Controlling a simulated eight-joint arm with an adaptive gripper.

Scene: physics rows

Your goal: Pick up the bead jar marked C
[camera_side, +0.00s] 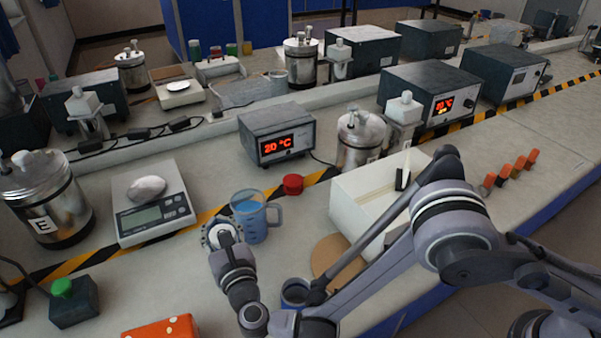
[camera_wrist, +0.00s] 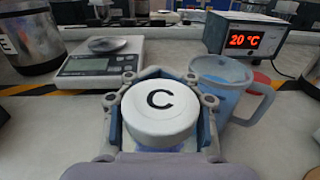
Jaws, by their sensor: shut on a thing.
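The bead jar marked C (camera_wrist: 160,112) has a round white lid with a black letter C and fills the middle of the wrist view. My gripper (camera_wrist: 160,100) is shut around it, with its fingers against the jar on both sides. In the side view my gripper (camera_side: 222,236) is low over the bench, just left of the blue jug, and mostly hides the jar. I cannot tell whether the jar's base touches the bench.
A blue jug (camera_side: 250,217) stands close beside my gripper. A scale (camera_side: 153,212) is behind to the left, and a 20 °C display box (camera_side: 277,136) is behind. A red cap (camera_side: 293,184), a white bin (camera_side: 345,212) and a metal canister marked E (camera_side: 45,205) are around.

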